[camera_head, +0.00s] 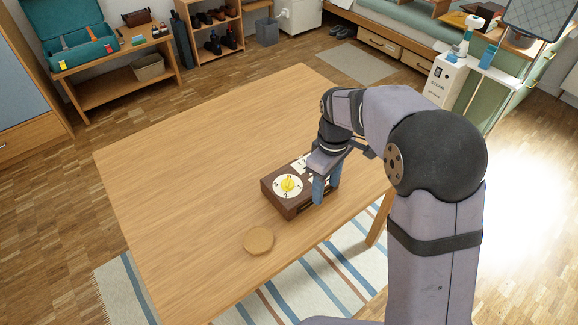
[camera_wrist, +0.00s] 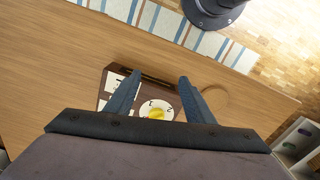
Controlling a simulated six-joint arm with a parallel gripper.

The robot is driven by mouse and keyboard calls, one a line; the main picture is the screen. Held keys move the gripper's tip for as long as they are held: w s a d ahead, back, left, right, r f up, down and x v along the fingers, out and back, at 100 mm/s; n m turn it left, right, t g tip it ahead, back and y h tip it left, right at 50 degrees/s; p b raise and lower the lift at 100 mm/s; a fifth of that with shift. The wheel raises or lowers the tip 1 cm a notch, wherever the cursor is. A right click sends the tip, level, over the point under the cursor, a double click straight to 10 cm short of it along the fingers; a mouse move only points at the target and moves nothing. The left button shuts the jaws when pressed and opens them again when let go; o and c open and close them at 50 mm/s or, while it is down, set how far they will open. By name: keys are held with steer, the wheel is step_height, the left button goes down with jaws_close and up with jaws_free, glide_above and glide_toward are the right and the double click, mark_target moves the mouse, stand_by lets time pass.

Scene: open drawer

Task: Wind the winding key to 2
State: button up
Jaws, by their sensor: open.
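A brown box (camera_head: 294,207) sits on the wooden table, with a white round dial marked with numbers on its top. A yellow winding key (camera_head: 288,183) stands at the middle of the dial; which number it points to is too small to tell. My gripper (camera_head: 322,186) is over the right part of the box, beside the dial. Its blue fingers are apart in the wrist view (camera_wrist: 160,90), with nothing held between them. White label cards on the box are partly hidden by the gripper.
A round tan disc (camera_head: 258,240) lies on the table in front of the box; its outline shows in the wrist view. The wooden table (camera_head: 190,170) is clear to the left and behind. A striped rug (camera_head: 330,280) lies on the floor beneath.

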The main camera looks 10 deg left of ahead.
mark_target(289, 181)
steer(key=w+a+n+p, duration=0.1)
steer(key=a+n, duration=0.1)
steer(key=a, duration=0.1)
steer(key=w+a+r+n+p, duration=0.1)
steer(key=w+a+n, duration=0.1)
steer(key=a, duration=0.2)
steer(key=w+a+r+n+p, duration=0.1)
steer(key=w+a+n, duration=0.1)
steer(key=a, duration=0.1)
steer(key=shift+w+a, duration=0.15)
steer(key=shift+w, duration=0.1)
steer(key=shift+f+p, duration=1.2)
steer(key=shift+f, duration=2.45)
steer(key=c, duration=1.1)
